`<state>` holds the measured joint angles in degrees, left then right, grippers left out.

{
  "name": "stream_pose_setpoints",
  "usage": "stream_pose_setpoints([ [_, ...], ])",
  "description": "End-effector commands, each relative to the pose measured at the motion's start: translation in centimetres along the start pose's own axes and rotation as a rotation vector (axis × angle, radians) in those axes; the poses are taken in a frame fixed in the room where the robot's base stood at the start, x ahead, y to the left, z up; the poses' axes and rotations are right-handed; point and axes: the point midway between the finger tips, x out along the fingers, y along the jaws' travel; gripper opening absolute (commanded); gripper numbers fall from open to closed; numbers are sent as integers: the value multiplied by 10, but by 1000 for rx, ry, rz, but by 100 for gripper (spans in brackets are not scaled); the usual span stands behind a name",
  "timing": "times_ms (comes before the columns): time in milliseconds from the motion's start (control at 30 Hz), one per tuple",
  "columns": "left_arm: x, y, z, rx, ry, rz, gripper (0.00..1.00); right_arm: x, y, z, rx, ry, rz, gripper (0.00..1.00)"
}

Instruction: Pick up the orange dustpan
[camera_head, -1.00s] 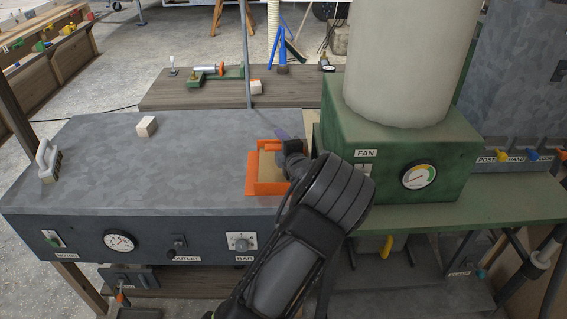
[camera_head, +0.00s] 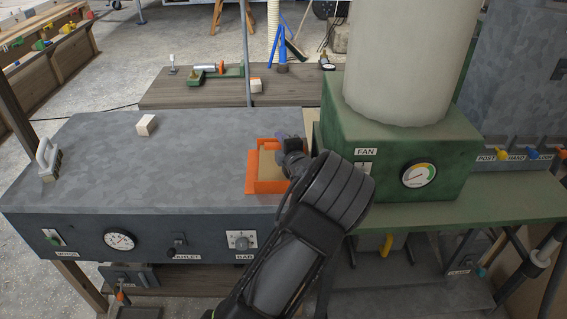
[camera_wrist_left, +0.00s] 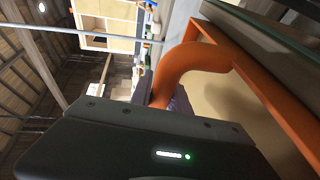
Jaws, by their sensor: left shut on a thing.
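The orange dustpan (camera_head: 253,176) has a tan inside and sits at the right end of the grey metal bench top, beside the green fan housing. My left gripper (camera_head: 289,146) reaches in from below and is shut on the dustpan at its right side. In the left wrist view the dustpan's curved orange handle (camera_wrist_left: 190,60) runs down to the jaws, with its orange wall and tan inside to the right. The wrist body hides part of the dustpan and the exact contact. My right gripper is not in view.
The green fan housing (camera_head: 395,148) with its thick pale column stands close on the right. A pale block (camera_head: 146,125) and a brush (camera_head: 48,158) lie on the grey bench (camera_head: 170,170) to the left. The middle of that bench top is clear.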

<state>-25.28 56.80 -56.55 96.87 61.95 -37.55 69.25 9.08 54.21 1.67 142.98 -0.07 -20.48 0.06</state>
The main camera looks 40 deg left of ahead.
Motion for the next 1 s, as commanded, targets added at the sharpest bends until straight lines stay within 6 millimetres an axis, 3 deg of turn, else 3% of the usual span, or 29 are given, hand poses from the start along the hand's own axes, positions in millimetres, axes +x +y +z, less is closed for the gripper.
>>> stream_pose_setpoints([
  [167,0,0,0,0,0,1,0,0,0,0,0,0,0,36],
  [833,0,3,0,-2,0,5,0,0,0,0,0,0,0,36],
  [1000,-2,14,0,-4,0,5,0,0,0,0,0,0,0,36],
])
